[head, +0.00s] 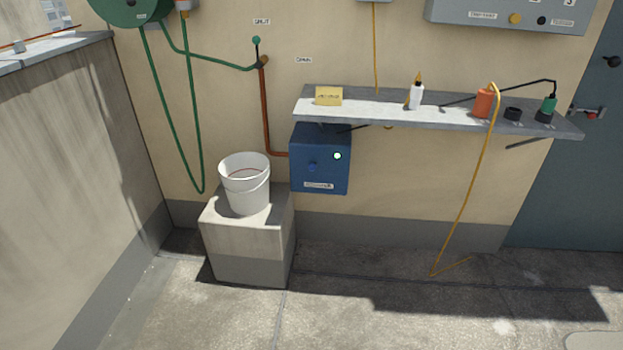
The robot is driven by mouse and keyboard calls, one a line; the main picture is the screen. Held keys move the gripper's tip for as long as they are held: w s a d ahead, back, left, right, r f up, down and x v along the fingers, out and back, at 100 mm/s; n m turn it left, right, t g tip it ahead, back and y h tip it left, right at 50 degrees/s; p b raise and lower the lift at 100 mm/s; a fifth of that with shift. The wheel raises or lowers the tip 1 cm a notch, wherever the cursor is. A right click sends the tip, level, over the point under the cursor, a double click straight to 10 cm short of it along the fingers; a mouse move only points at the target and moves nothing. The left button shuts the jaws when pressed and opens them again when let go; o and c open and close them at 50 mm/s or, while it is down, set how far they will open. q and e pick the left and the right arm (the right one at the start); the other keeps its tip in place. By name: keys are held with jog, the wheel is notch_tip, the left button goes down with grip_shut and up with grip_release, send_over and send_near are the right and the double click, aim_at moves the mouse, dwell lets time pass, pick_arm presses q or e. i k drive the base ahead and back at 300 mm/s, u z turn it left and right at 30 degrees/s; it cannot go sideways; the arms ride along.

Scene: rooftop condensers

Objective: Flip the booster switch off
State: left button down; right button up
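A blue box (320,178) is mounted on the wall under the left end of a shelf. Its front has a darker blue knob or switch (311,167) at the left and a glowing pale green light (337,156) at the upper right. A small white label (318,185) is on its lower front, too small to read. I cannot tell which position the switch is in. Neither of my grippers is in view.
A white bucket (245,190) stands on a concrete block (245,235) left of the box. The wall shelf (375,111) above holds a yellow block, bottles and an orange container. A yellow cable (466,195) hangs to the floor. The floor in front is clear.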

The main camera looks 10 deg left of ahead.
aim_at(313, 166)
jog(key=z, duration=0.4)
jog(key=i, duration=1.45)
jog(key=z, duration=0.05)
